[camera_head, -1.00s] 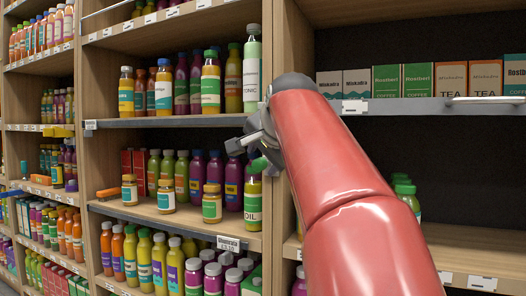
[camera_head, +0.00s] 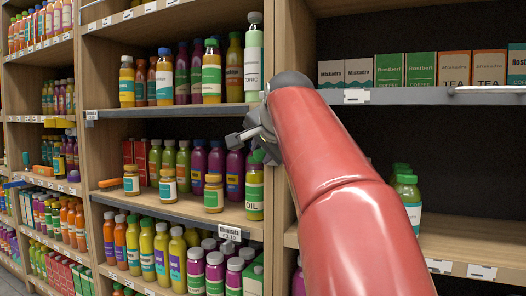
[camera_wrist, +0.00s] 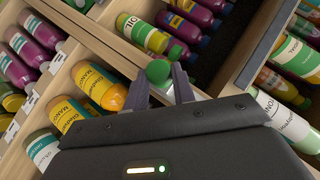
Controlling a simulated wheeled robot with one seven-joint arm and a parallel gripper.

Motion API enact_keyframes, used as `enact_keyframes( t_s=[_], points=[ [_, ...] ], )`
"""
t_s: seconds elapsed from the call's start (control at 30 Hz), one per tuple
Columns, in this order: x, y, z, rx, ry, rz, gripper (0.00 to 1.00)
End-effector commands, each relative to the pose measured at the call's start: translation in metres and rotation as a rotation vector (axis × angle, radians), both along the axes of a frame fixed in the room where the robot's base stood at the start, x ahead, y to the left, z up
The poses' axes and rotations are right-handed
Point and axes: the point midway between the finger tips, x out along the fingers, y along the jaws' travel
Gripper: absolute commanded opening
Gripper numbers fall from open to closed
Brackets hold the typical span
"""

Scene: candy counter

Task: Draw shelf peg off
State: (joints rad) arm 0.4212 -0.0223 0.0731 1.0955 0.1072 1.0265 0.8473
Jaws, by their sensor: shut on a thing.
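A small green round knob, which I take to be the shelf peg (camera_wrist: 158,71), shows in the wrist view at the tips of my gripper (camera_wrist: 172,88). The two dark fingers are closed around its near side. Only its rounded green end shows; its shaft is hidden. In the head view my gripper (camera_head: 256,134) is at the wooden upright (camera_head: 279,200) between two shelf bays, just above the oil bottle (camera_head: 254,195). I cannot tell whether the peg is still seated in anything.
The oil bottle also shows in the wrist view (camera_wrist: 150,35), close to the fingers. Several bottles and jars (camera_head: 213,195) crowd the left shelves. A grey shelf edge (camera_head: 400,95) with cartons is at the right. The lower right shelf (camera_head: 455,240) is mostly bare.

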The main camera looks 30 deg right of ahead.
Motion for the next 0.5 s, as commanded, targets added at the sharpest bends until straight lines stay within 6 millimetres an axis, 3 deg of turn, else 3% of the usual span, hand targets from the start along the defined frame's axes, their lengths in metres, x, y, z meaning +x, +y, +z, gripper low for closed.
enact_keyframes(
  t_s=[0.5],
  points=[
    [-0.0042,0.0053,0.0000,0.000,0.000,0.000,0.04]
  ],
)
